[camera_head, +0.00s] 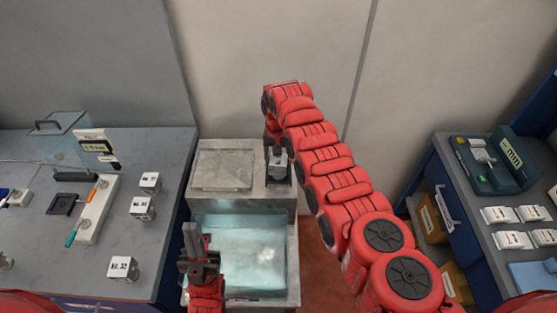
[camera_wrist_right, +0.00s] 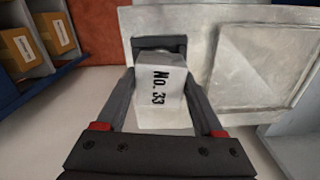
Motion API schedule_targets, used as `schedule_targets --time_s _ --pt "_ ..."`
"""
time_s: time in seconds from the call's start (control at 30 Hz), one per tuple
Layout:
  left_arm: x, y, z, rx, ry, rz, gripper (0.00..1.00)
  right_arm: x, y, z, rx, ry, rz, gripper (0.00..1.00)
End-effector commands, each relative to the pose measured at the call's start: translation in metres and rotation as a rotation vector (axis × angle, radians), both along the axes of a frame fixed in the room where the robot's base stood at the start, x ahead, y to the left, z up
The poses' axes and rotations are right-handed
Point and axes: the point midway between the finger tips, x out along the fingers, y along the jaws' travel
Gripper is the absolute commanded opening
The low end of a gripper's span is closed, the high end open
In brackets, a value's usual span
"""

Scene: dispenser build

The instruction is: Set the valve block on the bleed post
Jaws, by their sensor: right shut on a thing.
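My right gripper (camera_head: 274,150) is shut on a pale valve block (camera_wrist_right: 162,88) marked "No. 33", with one finger on each side of it. In the head view the block (camera_head: 278,160) is at the right end of the grey cabinet top, partly hidden by my arm. A dark square fitting (camera_wrist_right: 178,44), perhaps the bleed post, shows just beyond the block in the right wrist view. I cannot tell whether the block touches it. My left gripper (camera_head: 199,250) is over the front left of the lit basin, apart from the block; its jaw gap is unclear.
A grey cabinet (camera_head: 240,203) has a raised plate (camera_head: 223,168) on top and a lit basin (camera_head: 240,250) in front. The left bench (camera_head: 60,255) holds several labelled blocks, such as this one (camera_head: 122,268). The right bench holds a green device (camera_head: 490,165) and white packets.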

Motion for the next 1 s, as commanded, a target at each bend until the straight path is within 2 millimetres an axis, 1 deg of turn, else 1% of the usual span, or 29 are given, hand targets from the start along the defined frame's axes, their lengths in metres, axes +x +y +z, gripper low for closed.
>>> schedule_targets --time_s 0.3,0.33,0.4,0.7,0.77,1.0 --pt "0.000 0.000 -0.006 0.000 0.000 0.000 0.00 0.001 0.000 -0.006 0.001 -0.002 0.000 0.00" --pt "0.000 0.000 -0.005 0.000 0.000 0.000 0.00 0.001 0.000 -0.005 0.001 -0.002 0.000 0.73" --pt "0.000 0.000 -0.005 0.000 0.000 0.000 0.00 0.001 0.000 -0.005 0.001 -0.002 0.000 0.82" --pt "0.000 0.000 -0.004 0.000 0.000 0.000 0.00 0.000 0.000 -0.004 0.000 0.000 0.000 0.82" --pt "0.000 0.000 -0.001 0.000 0.000 0.000 0.00 0.000 0.000 0.000 0.000 0.000 0.000 0.82" --pt "0.000 0.000 0.009 0.000 0.000 0.000 0.00 0.001 0.001 0.023 0.001 -0.004 0.000 0.82"
